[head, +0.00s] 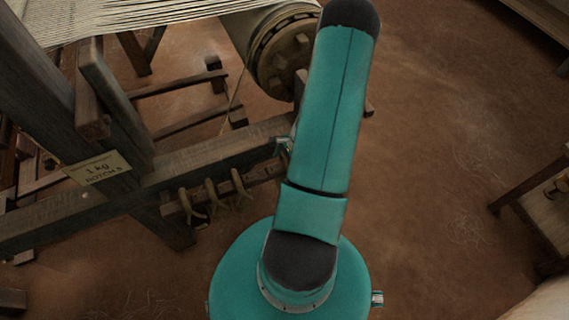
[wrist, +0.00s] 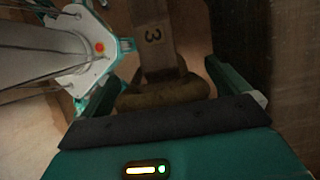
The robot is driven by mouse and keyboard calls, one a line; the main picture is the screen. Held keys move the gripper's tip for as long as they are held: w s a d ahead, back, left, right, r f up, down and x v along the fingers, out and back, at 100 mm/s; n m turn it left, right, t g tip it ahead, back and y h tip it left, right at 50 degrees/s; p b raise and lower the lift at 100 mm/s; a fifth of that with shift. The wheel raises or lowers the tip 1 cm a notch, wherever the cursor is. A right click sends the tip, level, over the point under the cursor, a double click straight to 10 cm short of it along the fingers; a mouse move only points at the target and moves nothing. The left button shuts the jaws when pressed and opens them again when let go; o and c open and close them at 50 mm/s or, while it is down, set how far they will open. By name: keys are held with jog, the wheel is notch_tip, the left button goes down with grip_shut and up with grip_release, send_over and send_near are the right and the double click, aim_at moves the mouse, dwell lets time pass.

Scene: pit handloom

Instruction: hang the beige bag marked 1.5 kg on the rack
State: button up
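My gripper (wrist: 162,80) shows in the wrist view with its two teal fingers apart. A brown-olive rounded thing (wrist: 163,95) lies between the fingers and fills most of the gap. I cannot tell whether the fingers press on it, or whether it is the beige bag; no 1.5 kg mark is readable. A brown strip marked 3 (wrist: 152,38) runs up from just beyond it. In the head view the rack (head: 225,188) is a dark wooden bar with several tan curved pegs. My arm hides its right end; only a teal bit of my gripper shows there.
The loom's dark beams (head: 170,170) stand behind and left of the rack, with a sign reading 1 kg (head: 98,168). A cloth roller (head: 280,45) is at the top. A wooden stand (head: 535,200) is at the right edge. The earthen floor (head: 430,140) between is clear.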

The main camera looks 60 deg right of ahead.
jog(key=shift+r, duration=0.1)
jog(key=v, duration=1.3)
jog(key=shift+r, duration=0.25)
jog(key=shift+d+r, duration=0.1)
jog(key=shift+d, duration=0.05)
jog(key=w+a+r+n+h, duration=0.1)
jog(key=w+a+r+n, duration=0.55)
jog(key=r, duration=0.35)
jog(key=w+a+r+n+h, duration=0.2)
jog(key=w+a+r+n, duration=0.3)
jog(key=a+r, duration=0.4)
jog(key=s+a+r+n+t, duration=0.1)
jog(key=s+a+r+n, duration=0.2)
jog(key=a+r+n, duration=0.3)
jog(key=s+a+r+n+t, duration=0.2)
jog(key=s+a+r+n, duration=0.2)
jog(key=a+r, duration=0.5)
jog(key=a+n, duration=0.2)
jog(key=a, duration=0.2)
jog(key=shift+a+n+h, duration=0.2)
jog(key=shift+n+h, duration=0.15)
jog(key=shift+h, duration=0.05)
jog(key=shift+d+r, duration=0.1)
jog(key=shift+d, duration=0.05)
